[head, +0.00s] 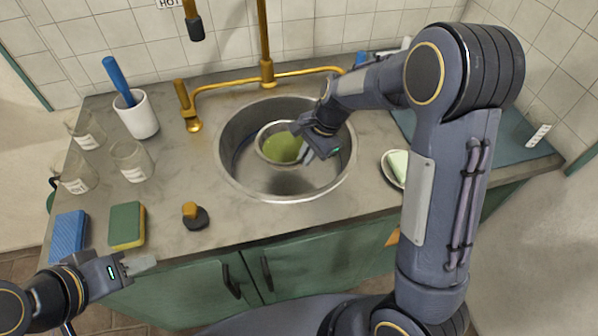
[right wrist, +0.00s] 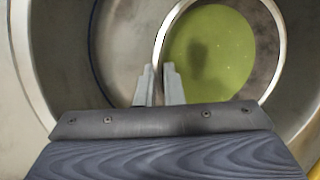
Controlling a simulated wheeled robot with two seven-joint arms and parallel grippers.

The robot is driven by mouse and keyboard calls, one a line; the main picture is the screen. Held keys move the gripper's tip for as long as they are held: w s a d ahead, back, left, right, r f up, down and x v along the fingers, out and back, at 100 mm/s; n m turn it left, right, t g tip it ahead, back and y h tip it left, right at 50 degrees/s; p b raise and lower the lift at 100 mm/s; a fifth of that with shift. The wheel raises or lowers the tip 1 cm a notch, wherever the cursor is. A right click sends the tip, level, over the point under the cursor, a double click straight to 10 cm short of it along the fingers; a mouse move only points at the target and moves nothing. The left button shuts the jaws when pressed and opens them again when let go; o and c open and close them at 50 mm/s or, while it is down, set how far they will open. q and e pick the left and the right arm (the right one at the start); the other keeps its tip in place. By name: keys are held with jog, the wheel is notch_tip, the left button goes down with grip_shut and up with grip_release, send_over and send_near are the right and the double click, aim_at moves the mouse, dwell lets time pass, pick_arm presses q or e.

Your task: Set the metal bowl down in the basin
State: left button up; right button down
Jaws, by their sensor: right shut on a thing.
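The metal bowl (head: 264,143) has green liquid in it and is inside the rim of the round metal basin (head: 232,178). I cannot tell whether its base touches the basin floor. My right gripper (head: 304,156) reaches in from the right and is shut on the bowl's rim. In the right wrist view, the fingers (right wrist: 160,75) pinch the near left edge of the bowl (right wrist: 166,38), with the basin wall (right wrist: 30,70) around it. My left gripper (head: 148,264) is in front of the counter at lower left, away from the bowl; its finger gap is unclear.
A brass tap (head: 266,72) stands behind the basin. Glass beakers (head: 131,160) and a white cup (head: 136,116) with a blue-handled tool stand left. A soap dish (head: 390,172) is right.

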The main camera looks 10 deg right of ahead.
jog(key=shift+f, duration=3.2)
jog(key=shift+f+b, duration=0.1)
jog(key=shift+b, duration=0.25)
jog(key=c, duration=1.6)
grip_release()
jog(key=shift+o, duration=0.2)
